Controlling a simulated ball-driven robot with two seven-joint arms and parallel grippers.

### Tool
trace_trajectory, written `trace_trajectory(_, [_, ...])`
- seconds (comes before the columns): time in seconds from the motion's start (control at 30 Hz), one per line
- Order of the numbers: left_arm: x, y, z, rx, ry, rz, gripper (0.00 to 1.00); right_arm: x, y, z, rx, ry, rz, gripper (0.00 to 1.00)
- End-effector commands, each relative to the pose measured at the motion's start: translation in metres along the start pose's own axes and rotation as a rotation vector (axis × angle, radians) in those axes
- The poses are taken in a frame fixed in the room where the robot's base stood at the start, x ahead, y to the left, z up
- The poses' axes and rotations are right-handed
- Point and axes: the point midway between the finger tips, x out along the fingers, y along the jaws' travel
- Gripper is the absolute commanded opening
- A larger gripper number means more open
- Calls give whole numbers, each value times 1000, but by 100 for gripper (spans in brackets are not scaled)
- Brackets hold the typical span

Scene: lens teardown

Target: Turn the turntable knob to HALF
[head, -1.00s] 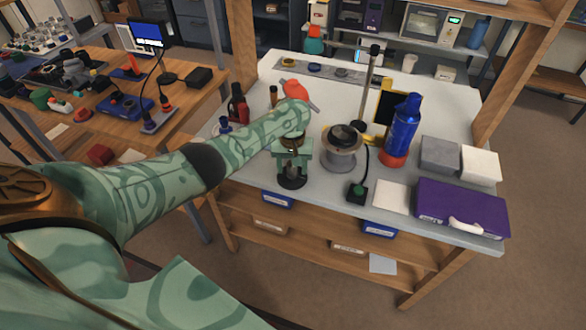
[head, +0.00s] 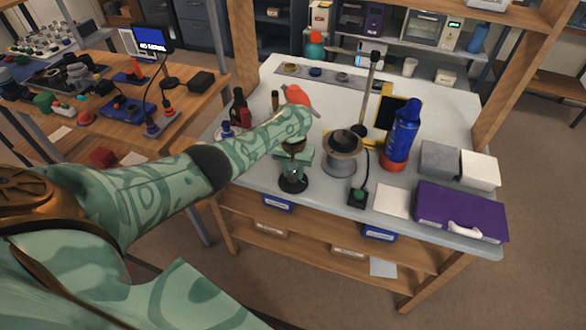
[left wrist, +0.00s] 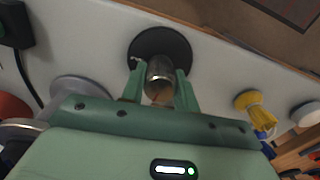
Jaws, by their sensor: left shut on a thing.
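The turntable (head: 342,168) is a grey round stand with a dark top, right of my left gripper. A cable runs near it to a small black box with a green knob (head: 358,195) at the bench's front; the knob's marks are too small to read. My left gripper (head: 293,168) points down, left of the box and apart from it. In the left wrist view, my left gripper (left wrist: 160,88) is shut on a metal cylinder (left wrist: 160,72) above a black round base (left wrist: 160,45). The black box (left wrist: 15,25) shows at the upper left. My right gripper is not in view.
A blue bottle (head: 403,135), grey block (head: 440,158), white block (head: 480,168) and purple case (head: 462,207) fill the right side. A thin pole (head: 370,90) stands behind the turntable. A dark red bottle (head: 240,108) stands left of my arm. A pale sheet (head: 391,199) lies beside the box.

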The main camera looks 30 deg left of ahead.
Motion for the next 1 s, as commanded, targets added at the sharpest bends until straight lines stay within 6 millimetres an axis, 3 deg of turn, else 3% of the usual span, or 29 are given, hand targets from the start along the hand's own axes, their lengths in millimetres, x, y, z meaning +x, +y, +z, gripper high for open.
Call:
trace_trajectory(0.3, [-1, 0, 1, 289, -3, 0, 8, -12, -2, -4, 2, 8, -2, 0])
trace_trajectory(1.0, [1, 0, 1, 952, -3, 3, 8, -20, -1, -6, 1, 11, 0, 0])
